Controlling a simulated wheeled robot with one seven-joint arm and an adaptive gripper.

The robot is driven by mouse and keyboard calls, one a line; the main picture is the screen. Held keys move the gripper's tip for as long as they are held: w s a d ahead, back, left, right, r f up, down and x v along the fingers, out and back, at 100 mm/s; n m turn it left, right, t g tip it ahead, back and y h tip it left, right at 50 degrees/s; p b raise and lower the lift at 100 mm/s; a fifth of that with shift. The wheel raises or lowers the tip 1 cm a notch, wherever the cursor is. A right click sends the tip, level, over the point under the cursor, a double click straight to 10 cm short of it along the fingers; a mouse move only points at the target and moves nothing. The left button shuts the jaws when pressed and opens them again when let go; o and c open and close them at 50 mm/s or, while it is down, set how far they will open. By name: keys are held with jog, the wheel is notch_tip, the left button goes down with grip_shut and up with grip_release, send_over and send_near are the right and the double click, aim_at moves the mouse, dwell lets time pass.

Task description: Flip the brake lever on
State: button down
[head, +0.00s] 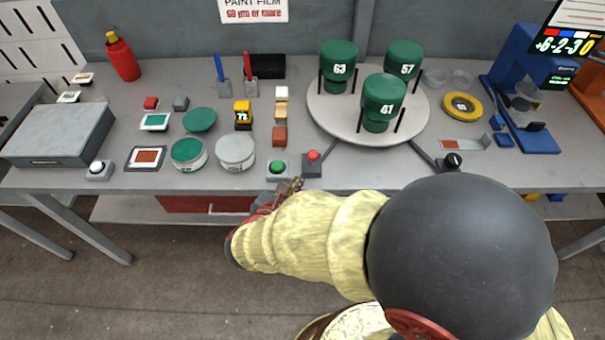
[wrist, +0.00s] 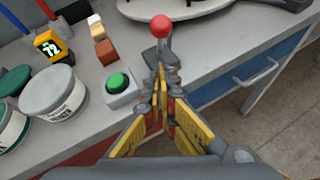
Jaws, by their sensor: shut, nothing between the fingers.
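The brake lever is most likely the small lever with a red ball knob (head: 313,156) on a dark base (head: 312,171) at the table's front edge. In the wrist view its red knob (wrist: 161,28) stands straight ahead of my fingertips, and its base is partly hidden behind them. My gripper (head: 292,186) is shut and empty, just in front of the table edge and slightly left of the lever. In the wrist view the fingertips (wrist: 160,78) meet close to the lever's base; I cannot tell whether they touch it.
A green push button (head: 277,167) on a grey box sits just left of the lever. A round turntable (head: 347,125) with green numbered cylinders stands behind it. Paint tins (head: 235,151) and small blocks (head: 279,137) are to the left.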

jog(key=shift+w+d+r+b, duration=0.1)
jog(key=shift+w+d+r, duration=0.15)
jog(key=shift+w, duration=0.3)
jog(key=shift+w+d+r+b, duration=0.1)
jog(key=shift+w+d+r, duration=0.05)
jog(key=shift+w+d, duration=0.35)
jog(key=shift+w+d+r+b, duration=0.1)
jog(key=shift+w+d+r, duration=0.1)
jog(key=shift+w, duration=0.4)
jog(key=shift+r, duration=0.15)
jog(key=shift+w+r+g+p, duration=0.2)
jog(key=shift+g+p, duration=0.1)
jog(key=shift+p, duration=0.65)
jog(key=shift+w+r+p, duration=0.2)
jog(key=shift+w+p, duration=0.05)
jog(key=shift+p, duration=0.8)
jog(key=w+r+n+g+y+p, duration=0.1)
jog(key=w+r+g+p, duration=0.2)
jog(key=p, duration=2.9)
jog(key=shift+w+d+n+g, duration=0.15)
jog(key=shift+w+n+g, duration=0.25)
jog(key=shift+w+g, duration=2.6)
jog(key=shift+w+f+t, duration=0.1)
jog(key=shift+w+t, duration=0.25)
jog(key=shift+t, duration=0.05)
